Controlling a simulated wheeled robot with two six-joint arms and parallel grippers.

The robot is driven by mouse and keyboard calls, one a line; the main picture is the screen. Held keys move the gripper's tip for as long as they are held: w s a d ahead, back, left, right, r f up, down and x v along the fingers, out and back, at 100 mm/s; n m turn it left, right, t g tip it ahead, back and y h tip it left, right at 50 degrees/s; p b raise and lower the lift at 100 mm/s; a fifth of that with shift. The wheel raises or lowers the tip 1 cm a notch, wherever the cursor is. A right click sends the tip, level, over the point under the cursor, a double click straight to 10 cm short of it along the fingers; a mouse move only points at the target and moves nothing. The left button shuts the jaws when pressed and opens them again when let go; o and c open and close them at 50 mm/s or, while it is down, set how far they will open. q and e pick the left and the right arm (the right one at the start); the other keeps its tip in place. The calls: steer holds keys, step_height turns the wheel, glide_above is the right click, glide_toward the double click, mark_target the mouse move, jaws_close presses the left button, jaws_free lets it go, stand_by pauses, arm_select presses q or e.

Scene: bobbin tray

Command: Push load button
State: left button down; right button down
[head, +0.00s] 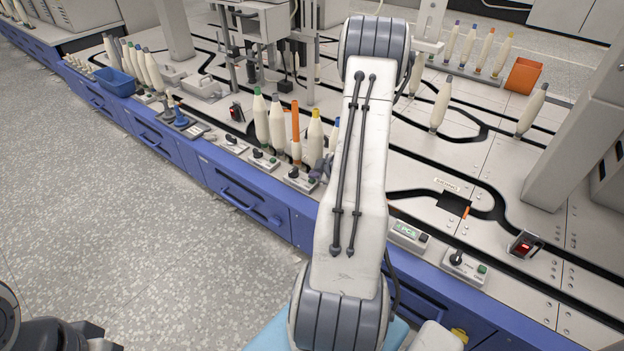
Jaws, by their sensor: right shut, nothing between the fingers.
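Several small grey control boxes with a black knob line the front edge of the bench. One control box (294,181) stands below the bobbins in the middle, and my right gripper (321,169) is at its right end. The gripper's dark fingers are shut and empty; my own white arm link hides much of the wrist. I cannot tell whether the fingertips touch a button. Another control box (464,267) at the right has a black knob and a green button (482,268). Labels are too small to read. Only dark parts of my left arm show at bottom left.
Upright bobbins with coloured tips, among them a yellow-tipped one (315,136), stand close behind the boxes. A blue bin (115,82) is at the left and an orange bin (524,75) at back right. A display box (408,234) sits right of my arm. The floor is clear.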

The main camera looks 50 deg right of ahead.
steer(key=shift+f, duration=0.4)
steer(key=shift+r, duration=0.1)
steer(key=shift+r+p, duration=0.35)
step_height(320, 180, up, 6)
steer(key=p, duration=0.5)
steer(key=shift+p, duration=0.4)
stand_by(1.5)
